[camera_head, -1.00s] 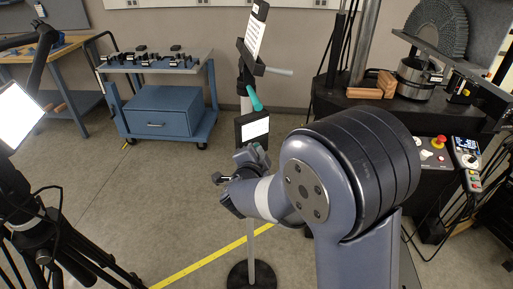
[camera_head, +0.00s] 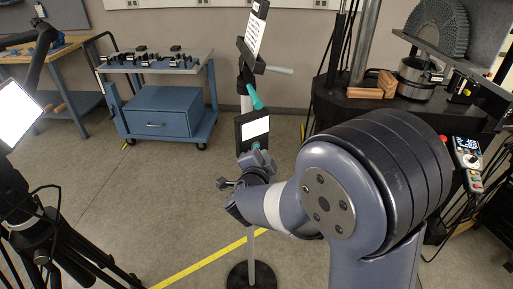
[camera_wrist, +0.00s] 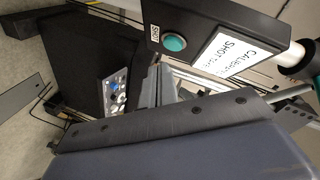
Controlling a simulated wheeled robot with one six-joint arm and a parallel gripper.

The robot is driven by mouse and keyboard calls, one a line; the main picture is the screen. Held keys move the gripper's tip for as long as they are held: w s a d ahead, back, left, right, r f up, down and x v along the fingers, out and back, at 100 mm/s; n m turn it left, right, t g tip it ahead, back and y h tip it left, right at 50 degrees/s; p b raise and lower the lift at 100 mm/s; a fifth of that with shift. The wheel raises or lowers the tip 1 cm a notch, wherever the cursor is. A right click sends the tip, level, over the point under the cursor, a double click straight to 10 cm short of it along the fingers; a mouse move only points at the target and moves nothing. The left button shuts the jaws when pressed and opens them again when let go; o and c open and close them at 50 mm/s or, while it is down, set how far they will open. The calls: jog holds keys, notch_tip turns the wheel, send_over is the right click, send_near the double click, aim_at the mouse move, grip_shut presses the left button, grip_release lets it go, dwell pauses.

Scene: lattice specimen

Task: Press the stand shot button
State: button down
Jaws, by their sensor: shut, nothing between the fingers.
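The stand is a pole with a round black base (camera_head: 251,275). It carries a black box (camera_head: 240,122) with a white label. In the wrist view the box (camera_wrist: 208,18) is close and tilted, with a round teal button (camera_wrist: 174,42) beside a small "SHOT" tag. In the head view a sliver of the button (camera_head: 256,146) shows just above my fingertips. My gripper (camera_head: 258,160) is shut and empty, just below the button in that view. In the wrist view the grey fingers (camera_wrist: 158,88) lie below the button, with a visible gap. I see no contact.
A teal handle (camera_head: 255,97) and a tilted label board (camera_head: 253,38) sit higher on the stand. A black machine table (camera_head: 345,100) with a control pendant (camera_head: 467,155) stands right. A blue cart (camera_head: 165,110) is behind left, a tripod (camera_head: 40,235) at left. Floor between is clear.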

jog(key=shift+s+d+b, duration=0.2)
jog(key=shift+s+d, duration=0.45)
jog(key=shift+s, duration=0.2)
jog(key=shift+s+d+b, duration=0.2)
jog(key=shift+s+d, duration=0.45)
jog(key=shift+s, duration=0.2)
jog(key=s+d, duration=0.2)
jog(key=s, duration=0.1)
jog(key=shift+d, duration=0.15)
